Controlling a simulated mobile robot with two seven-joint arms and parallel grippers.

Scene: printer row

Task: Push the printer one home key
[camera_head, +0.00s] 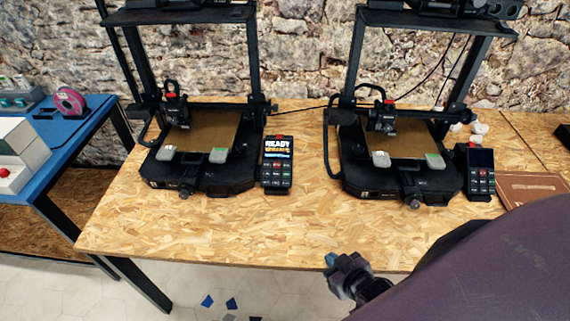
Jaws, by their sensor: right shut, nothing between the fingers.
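Two black 3D printers stand on the chipboard table, the left printer (205,150) and the right printer (397,150). Beside the left printer is a black control panel (277,172) with a lit screen that reads READY and small grey and red keys below it. Beside the right printer is a similar panel (480,172) with a dark screen. The key labels are too small to read, so I cannot tell the home key. My right gripper (333,262) is shut and empty at the table's front edge, apart from both panels. My left gripper is out of view.
The chipboard table (200,225) is clear in front of the printers. A blue table (60,140) with a pink spool (70,102) stands at the left. A brown booklet (530,188) lies at the right. My right arm covers the lower right. A stone wall rises behind.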

